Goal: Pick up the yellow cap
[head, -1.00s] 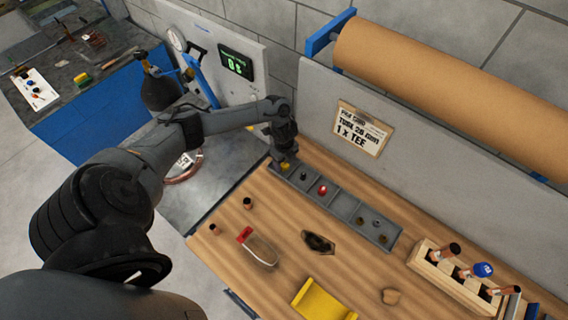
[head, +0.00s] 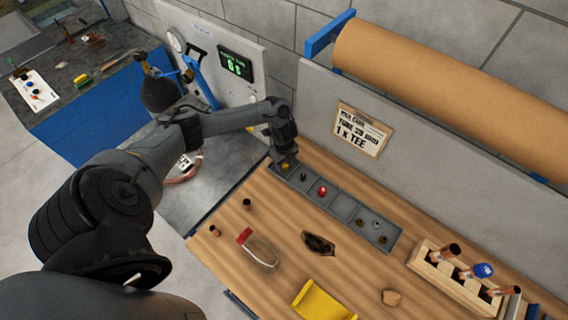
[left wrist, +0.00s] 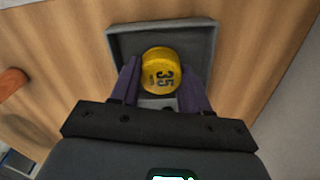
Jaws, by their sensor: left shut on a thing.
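The yellow cap (left wrist: 160,71), marked 35, sits between the two fingers of my left gripper (left wrist: 160,88) in the left wrist view. The fingers are shut on it from both sides. The cap is in or just over the end compartment of the grey tray (left wrist: 205,32); I cannot tell if it still touches the floor. In the head view the left gripper (head: 285,160) points down at the tray's far left end, and a bit of the yellow cap (head: 285,166) shows under it. My right gripper is not in view.
The grey tray (head: 342,206) holds a dark, a red and several brownish pieces in its other compartments. A wooden block with copper tubes (head: 450,270) stands at right. A yellow holder (head: 322,303) lies in front. A grey panel (head: 400,170) rises behind the tray.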

